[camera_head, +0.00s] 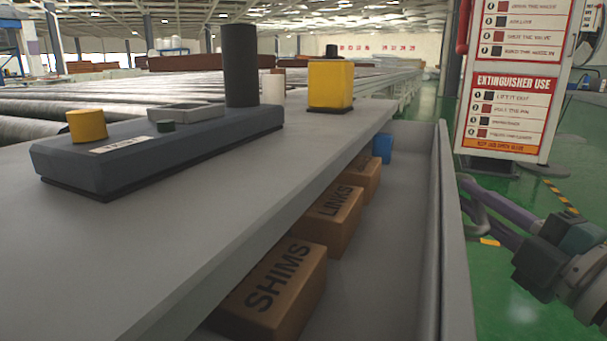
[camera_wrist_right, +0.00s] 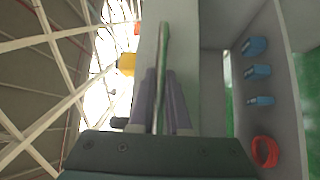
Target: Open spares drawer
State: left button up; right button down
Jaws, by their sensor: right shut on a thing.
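The spares drawer (camera_head: 440,230) is pulled out from under the grey worktop (camera_head: 240,190) in the head view. Inside it are brown boxes marked SHIMS (camera_head: 282,290) and LINKS (camera_head: 335,216), another brown box (camera_head: 366,178) and a blue item (camera_head: 382,148). My right gripper (camera_head: 474,190) is outside the drawer front, at its grey handle (camera_head: 482,219). In the right wrist view, the purple fingers (camera_wrist_right: 161,105) are closed around the narrow handle bar (camera_wrist_right: 163,50). My left gripper is out of view.
A dark control box (camera_head: 150,150) and a yellow block (camera_head: 330,84) stand on the worktop. A white cabinet with an extinguisher sign (camera_head: 512,110) stands beyond the drawer to the right. Green floor (camera_head: 500,290) shows beside the drawer.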

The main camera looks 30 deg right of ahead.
jog(key=s+d, duration=0.5)
jog(key=s, duration=0.1)
jog(key=shift+s+d+p, duration=0.25)
jog(key=shift+d+p, duration=0.05)
jog(key=c, duration=0.9)
grip_release()
jog(key=s, duration=0.3)
jog(key=s+f+p, duration=0.1)
jog(key=s, duration=0.2)
jog(key=s+a, duration=0.1)
jog(key=s, duration=0.2)
jog(key=shift+s+f, duration=0.15)
jog(key=shift+s, duration=0.25)
